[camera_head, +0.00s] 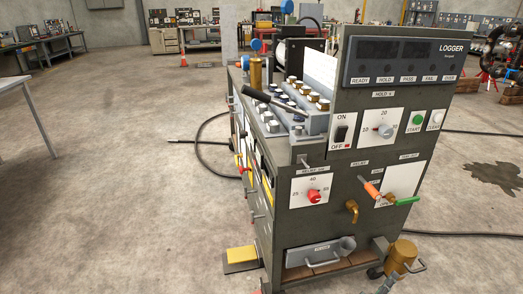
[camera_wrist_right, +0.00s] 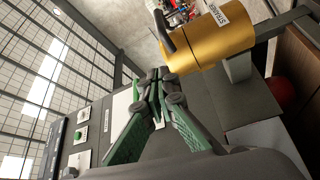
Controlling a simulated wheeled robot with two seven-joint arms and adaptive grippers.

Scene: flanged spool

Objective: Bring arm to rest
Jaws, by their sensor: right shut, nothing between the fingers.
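My right gripper (camera_wrist_right: 162,88) shows in the right wrist view with its green-sided fingers and grey tips close together, shut and empty. It is in front of the test machine (camera_wrist_right: 215,105). A gold strainer (camera_wrist_right: 210,38) lies just beyond the fingertips in that view; I see no contact. In the head view the machine (camera_head: 300,225) stands at centre right. Only a small grey piece at the bottom edge of that view may be my right gripper; I cannot tell surely. My left gripper is not in view.
The machine's front carries a red knob (camera_head: 313,195), an orange handle (camera_head: 372,189), a green handle (camera_head: 407,200) and a brass spout (camera_head: 352,210). The gold strainer (camera_head: 402,254) sits low at right. A cable (camera_head: 205,140) crosses the floor.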

